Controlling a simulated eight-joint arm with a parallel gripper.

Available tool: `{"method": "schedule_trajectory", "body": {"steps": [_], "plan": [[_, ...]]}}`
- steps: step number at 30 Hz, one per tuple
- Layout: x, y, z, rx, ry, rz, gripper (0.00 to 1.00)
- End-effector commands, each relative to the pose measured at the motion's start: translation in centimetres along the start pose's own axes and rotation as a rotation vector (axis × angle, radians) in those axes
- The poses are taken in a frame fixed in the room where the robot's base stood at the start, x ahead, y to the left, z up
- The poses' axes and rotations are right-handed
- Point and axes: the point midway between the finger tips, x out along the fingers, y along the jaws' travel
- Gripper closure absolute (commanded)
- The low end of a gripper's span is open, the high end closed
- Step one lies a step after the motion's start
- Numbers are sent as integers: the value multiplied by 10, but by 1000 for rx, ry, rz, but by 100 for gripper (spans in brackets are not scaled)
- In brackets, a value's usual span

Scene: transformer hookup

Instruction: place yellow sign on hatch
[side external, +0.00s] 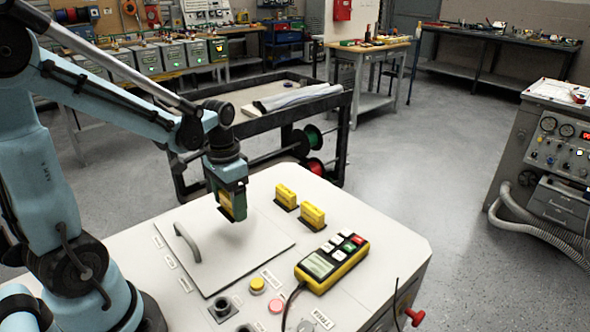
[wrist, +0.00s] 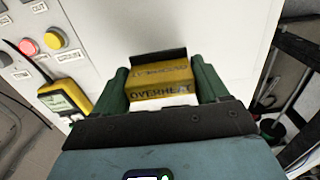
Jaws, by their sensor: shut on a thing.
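A yellow sign (wrist: 160,86) with dark lettering that reads "OVERHEAT" is held between the green fingers of my gripper (wrist: 164,80) in the wrist view. In the side view my gripper (side external: 229,203) is shut on the sign, whose yellow edge shows at the fingers. It is above the far part of the hatch (side external: 238,250), a flat grey-white panel with a curved grey handle (side external: 188,243) on its left. The sign appears apart from the panel, though the exact gap is hard to tell.
Two more yellow signs (side external: 286,196) (side external: 313,216) stand in dark slots right of the hatch. A yellow handheld meter (side external: 332,262) lies nearer. A yellow button (side external: 257,285), a red button (side external: 276,306) and dark sockets (side external: 222,308) line the near edge. A black cart (side external: 340,130) stands behind.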

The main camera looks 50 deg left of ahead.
Motion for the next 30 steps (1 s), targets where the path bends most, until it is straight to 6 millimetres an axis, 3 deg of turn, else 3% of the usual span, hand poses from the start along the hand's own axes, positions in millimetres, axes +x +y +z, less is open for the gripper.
{"method": "schedule_trajectory", "body": {"steps": [6, 18, 30], "plan": [[12, -19, -3, 0, 0, 0, 56], [48, -20, -4, 1, 1, 0, 56], [53, -20, -3, 1, 0, 0, 56]]}}
